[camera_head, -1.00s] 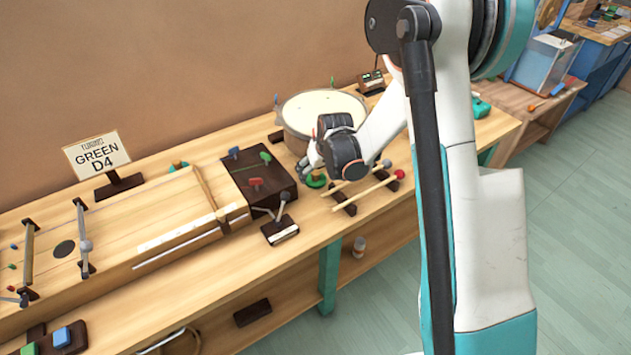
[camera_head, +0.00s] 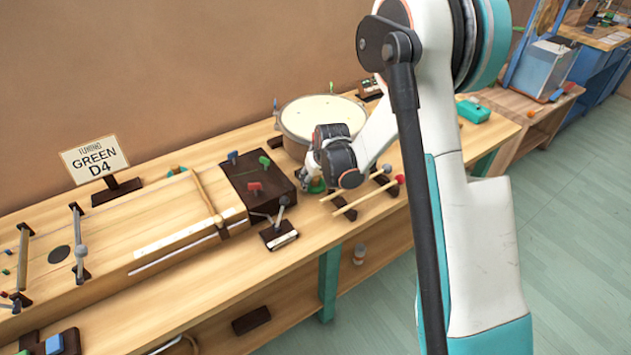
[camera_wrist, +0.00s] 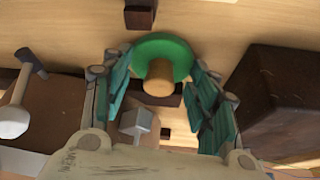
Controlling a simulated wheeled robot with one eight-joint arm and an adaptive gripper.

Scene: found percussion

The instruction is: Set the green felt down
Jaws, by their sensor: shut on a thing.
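The green felt (camera_wrist: 178,48) is a round green disc with a wooden knob (camera_wrist: 158,80) in the wrist view. It lies between the fingers of my gripper (camera_wrist: 160,88), which is shut on it. In the head view the green felt (camera_head: 316,187) shows as a small patch under my gripper (camera_head: 308,182), between the dark block and the two mallets. My wrist hides most of it there. I cannot tell whether the felt touches the bench.
A dark block (camera_head: 268,199) with coloured pegs stands left of my gripper. Two mallets (camera_head: 372,203) rest on dark supports to the right. A drum (camera_head: 322,113) stands behind. A sign (camera_head: 94,160) reads GREEN D4. Bare bench lies in front of the mallets.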

